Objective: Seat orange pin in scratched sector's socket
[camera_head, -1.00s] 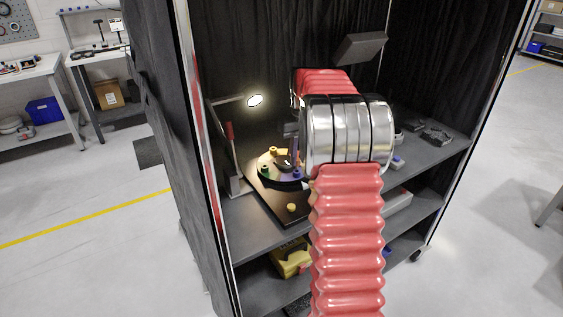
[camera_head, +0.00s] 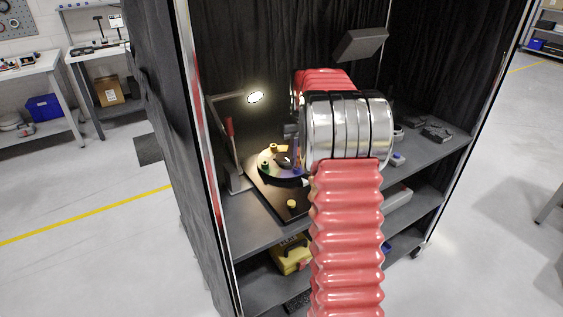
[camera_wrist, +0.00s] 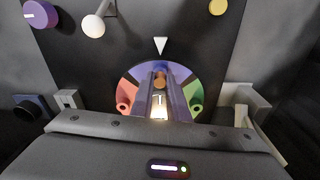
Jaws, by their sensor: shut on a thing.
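A round disc with coloured sectors (camera_wrist: 129,84) lies beneath my gripper (camera_wrist: 160,92) in the wrist view. Its purple sector is at the top, reddish-orange at left and green at right. My gripper's two narrow fingers are shut over the disc's middle, with a small orange-brown round piece between them that looks like the orange pin (camera_wrist: 160,80). Its lower end is hidden, so I cannot tell whether it touches a socket. Scratches cannot be made out. In the head view the disc (camera_head: 268,159) is partly hidden by my arm and my gripper (camera_head: 294,150).
A white triangular pointer (camera_wrist: 160,45) is above the disc. A purple knob (camera_wrist: 40,15), a white knob (camera_wrist: 93,26) and a yellow piece (camera_wrist: 218,7) lie beyond. The cabinet's side wall and shelves close in around my arm.

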